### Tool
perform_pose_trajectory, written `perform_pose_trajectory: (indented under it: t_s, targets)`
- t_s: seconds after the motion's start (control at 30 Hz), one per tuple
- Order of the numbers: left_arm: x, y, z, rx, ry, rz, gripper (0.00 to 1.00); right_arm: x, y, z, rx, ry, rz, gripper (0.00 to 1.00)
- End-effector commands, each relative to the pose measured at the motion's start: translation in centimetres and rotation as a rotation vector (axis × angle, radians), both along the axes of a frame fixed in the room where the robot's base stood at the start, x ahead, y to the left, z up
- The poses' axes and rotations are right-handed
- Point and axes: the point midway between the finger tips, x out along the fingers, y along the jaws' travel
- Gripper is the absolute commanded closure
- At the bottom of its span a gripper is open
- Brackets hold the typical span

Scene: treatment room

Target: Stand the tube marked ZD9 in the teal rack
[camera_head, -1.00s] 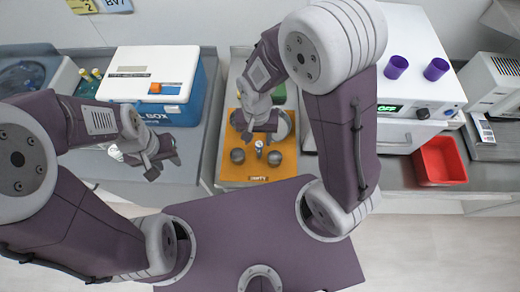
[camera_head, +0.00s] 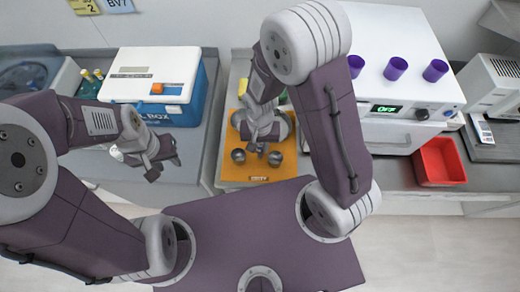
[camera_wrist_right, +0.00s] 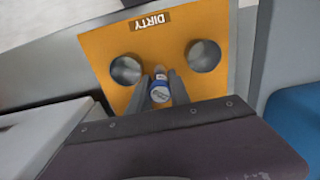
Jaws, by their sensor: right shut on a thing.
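A small tube with a blue-and-white label (camera_wrist_right: 160,91) stands between the two fingers of my right gripper (camera_wrist_right: 161,88) in the right wrist view. The gripper is shut on it, over the orange mat. Its mark is too small to read. In the head view my right gripper (camera_head: 261,146) is over the orange mat and hides most of the tube. My left gripper (camera_head: 162,166) looks open and empty, in front of the blue box.
The orange mat (camera_head: 238,179), marked DIRTY, holds metal cups (camera_head: 238,156) and (camera_head: 275,158). A blue cool box (camera_head: 196,98) stands left. Purple cups (camera_head: 396,68) top a white machine (camera_head: 433,88). A red bin (camera_head: 440,161) is right.

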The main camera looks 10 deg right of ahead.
Motion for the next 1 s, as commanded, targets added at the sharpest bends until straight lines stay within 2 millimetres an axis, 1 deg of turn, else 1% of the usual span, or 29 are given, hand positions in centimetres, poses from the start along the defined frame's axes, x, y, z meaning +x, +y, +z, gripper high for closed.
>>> perform_pose_trajectory:
  t_s: [0.07,0.17,0.27,0.37,0.4,0.47,0.67,0.7,0.8,0.9,1.0]
  targets:
    - [0.0,0.0,0.0,0.000,0.000,0.000,0.64,0.0,0.0,0.1,0.001,-0.001,0.000,1.00]
    - [0.0,0.0,0.0,0.000,0.000,0.000,0.64,0.1,0.0,0.7,0.000,-0.002,0.000,1.00]
    - [0.0,0.0,-0.1,0.000,0.000,0.000,0.64,0.2,0.0,2.1,0.002,-0.006,0.000,1.00]
    - [0.0,0.0,-0.1,0.000,0.000,0.000,0.64,0.2,0.1,4.4,0.003,-0.008,0.000,1.00]
    - [0.0,0.0,-0.3,0.000,0.000,0.000,0.64,-0.8,-0.4,4.7,0.002,-0.005,0.000,1.00]
    - [0.0,0.0,-0.4,0.000,0.000,0.000,0.64,-2.1,-0.9,5.4,0.001,-0.003,-0.001,1.00]
    - [0.0,0.0,-0.3,0.000,0.000,0.000,0.64,-6.5,-2.8,8.4,0.002,-0.006,-0.001,1.00]
    - [0.0,0.0,-2.1,0.000,-0.001,0.000,0.64,-6.7,-2.9,7.7,0.003,-0.010,0.000,1.00]
    - [0.0,0.0,-4.0,0.000,0.001,0.000,0.64,-7.5,-3.3,8.2,0.004,-0.009,0.000,1.00]
    - [0.0,0.0,-5.2,0.000,0.000,0.000,0.64,-8.5,-3.7,8.9,0.003,-0.008,0.000,1.00]
    - [0.0,0.0,-4.5,0.000,0.000,0.000,0.64,-9.6,-4.1,10.3,0.001,-0.004,-0.001,1.00]
